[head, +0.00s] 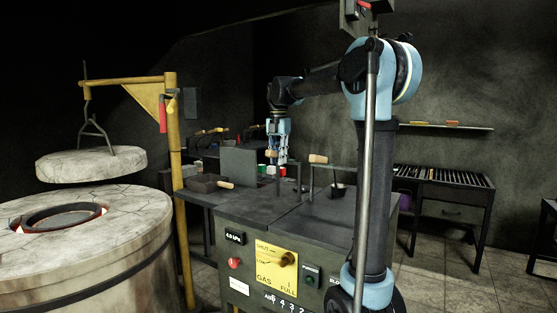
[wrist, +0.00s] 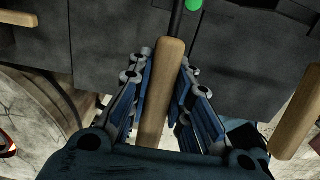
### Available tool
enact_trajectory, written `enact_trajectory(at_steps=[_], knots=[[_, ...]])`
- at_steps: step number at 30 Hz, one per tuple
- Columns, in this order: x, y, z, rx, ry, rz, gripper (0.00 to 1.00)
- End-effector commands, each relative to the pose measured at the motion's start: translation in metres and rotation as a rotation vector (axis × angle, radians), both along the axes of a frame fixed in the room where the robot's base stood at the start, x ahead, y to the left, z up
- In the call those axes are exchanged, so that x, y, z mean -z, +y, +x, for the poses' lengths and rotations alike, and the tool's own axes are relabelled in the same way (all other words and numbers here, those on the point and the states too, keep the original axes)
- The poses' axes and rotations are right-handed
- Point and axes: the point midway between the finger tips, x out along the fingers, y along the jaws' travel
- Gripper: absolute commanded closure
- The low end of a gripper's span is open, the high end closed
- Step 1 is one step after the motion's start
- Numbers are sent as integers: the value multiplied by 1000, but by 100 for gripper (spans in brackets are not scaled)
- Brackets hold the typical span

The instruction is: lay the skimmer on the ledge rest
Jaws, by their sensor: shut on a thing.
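My gripper (head: 281,153) is above the back part of the dark bench top, pointing down. In the wrist view its fingers (wrist: 163,100) are shut on the wooden handle of a tool, which I take to be the skimmer (wrist: 165,85). A thin dark rod runs from the handle's far end towards the top edge. The handle also shows beside the fingertips in the head view (head: 272,154). The skimmer's head is not clearly visible. Thin upright posts (head: 299,178) stand on the bench ledge below; I cannot tell for sure which form the ledge rest.
A second wooden-handled tool (head: 318,158) is close to the right of my gripper. The gas control cabinet (head: 275,262) is in front. The round furnace (head: 95,235) glows at left under its raised lid (head: 91,164).

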Motion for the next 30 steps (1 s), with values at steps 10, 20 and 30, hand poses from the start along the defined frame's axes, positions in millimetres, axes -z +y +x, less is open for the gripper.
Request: enact_trajectory(at_steps=[10,20,30], knots=[[3,0,0,0,0,0,100],[4,0,0,0,0,0,70],[4,0,0,0,0,0,58]])
